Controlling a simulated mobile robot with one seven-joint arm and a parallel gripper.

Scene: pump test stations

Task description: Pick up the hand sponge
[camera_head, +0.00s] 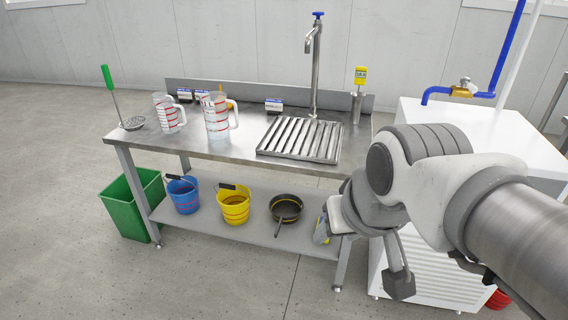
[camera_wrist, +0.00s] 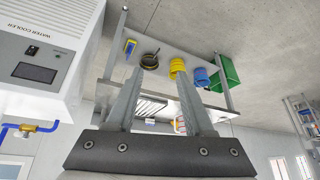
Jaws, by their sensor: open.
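My gripper (camera_wrist: 160,73) is open and empty in the wrist view, its two fingers apart in mid-air. I cannot clearly identify a hand sponge. A small yellow and blue item (camera_wrist: 129,47) shows on the lower shelf in the wrist view, beyond the fingertips. In the head view a grey and yellow item (camera_head: 321,231) at the shelf's right end is partly hidden by my arm; it may be the same thing.
The steel table (camera_head: 240,150) holds measuring jugs (camera_head: 217,117), a slatted rack (camera_head: 300,139) and a tap (camera_head: 314,65). Its shelf (camera_head: 265,236) holds a blue bucket (camera_head: 183,195), yellow bucket (camera_head: 235,206) and pan (camera_head: 286,208). A green bin (camera_head: 131,205) stands left, a water cooler (camera_wrist: 45,65) right.

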